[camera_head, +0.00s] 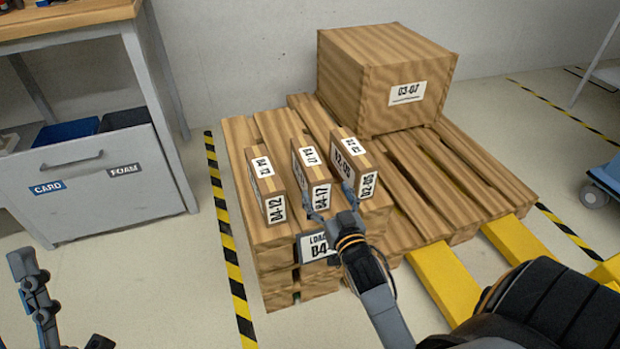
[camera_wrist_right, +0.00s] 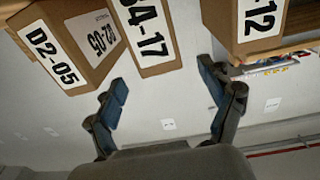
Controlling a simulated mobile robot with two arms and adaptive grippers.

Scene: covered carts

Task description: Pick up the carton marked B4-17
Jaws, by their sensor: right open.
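The carton marked 4-17 (camera_head: 313,180) stands upright in the middle of a row of three narrow brown cartons on the pallet's front. Its first letter is hard to read in the head view; in the right wrist view the carton (camera_wrist_right: 148,40) shows 4-17 with that letter partly cut off. My right gripper (camera_head: 328,199) is open in front of it, one finger on either side of its front face. In the wrist view the open fingers (camera_wrist_right: 163,80) hold nothing; contact cannot be told. My left gripper (camera_head: 30,285) is only partly in view at lower left.
Carton 4-12 (camera_head: 267,190) stands left of it, carton D2-05 (camera_head: 361,165) close on the right. A large box (camera_head: 385,85) stands at the pallet's back. The wooden pallet (camera_head: 470,185) has bare slats at right. A bench with a bin drawer (camera_head: 100,190) stands left.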

